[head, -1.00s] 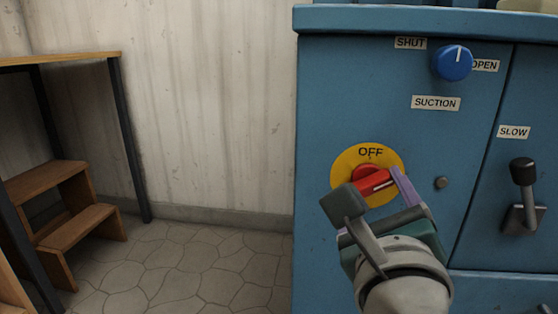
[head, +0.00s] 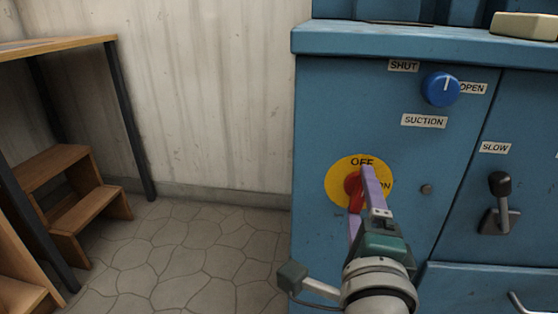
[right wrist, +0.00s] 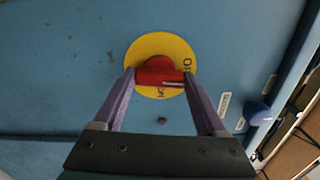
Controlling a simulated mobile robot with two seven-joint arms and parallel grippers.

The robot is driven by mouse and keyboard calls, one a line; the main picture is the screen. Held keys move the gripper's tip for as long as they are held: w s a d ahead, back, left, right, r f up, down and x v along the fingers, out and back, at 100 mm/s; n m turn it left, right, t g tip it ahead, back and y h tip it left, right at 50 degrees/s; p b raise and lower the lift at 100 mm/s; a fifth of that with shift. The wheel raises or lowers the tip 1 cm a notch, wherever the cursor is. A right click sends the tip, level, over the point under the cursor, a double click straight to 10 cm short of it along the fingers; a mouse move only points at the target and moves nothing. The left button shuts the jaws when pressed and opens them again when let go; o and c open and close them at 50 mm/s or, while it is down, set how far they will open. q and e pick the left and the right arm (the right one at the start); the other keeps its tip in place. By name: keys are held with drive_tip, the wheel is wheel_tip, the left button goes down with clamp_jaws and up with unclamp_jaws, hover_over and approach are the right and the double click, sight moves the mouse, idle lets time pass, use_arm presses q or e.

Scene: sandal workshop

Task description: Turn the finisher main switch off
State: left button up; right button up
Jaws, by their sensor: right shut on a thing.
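The finisher main switch is a red rotary handle (head: 354,190) on a round yellow plate (head: 336,183) on the blue machine front. OFF is at the top of the plate and ON is at its right, partly covered by a finger. My right gripper (head: 362,192) is shut on the handle. In the right wrist view, its purple fingers (right wrist: 160,75) stand on both sides of the red handle (right wrist: 158,72). The handle's white mark points to the OFF side there; in the head view the handle is about upright. My left gripper is not in view.
Above the switch are a blue SUCTION knob (head: 441,89) and its labels. A black-knobbed lever (head: 501,200) under a SLOW label and a small grey button (head: 426,190) are at the right. Wooden steps (head: 80,205) stand at the left. The floor (head: 190,255) between is clear.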

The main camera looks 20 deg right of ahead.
drive_tip(key=shift+n, duration=0.6)
drive_tip(key=shift+n+p, duration=0.3)
drive_tip(key=o, duration=1.3)
drive_tip(key=p+v, duration=0.1)
drive_tip(key=v, duration=0.9)
drive_tip(key=shift+p, duration=0.4)
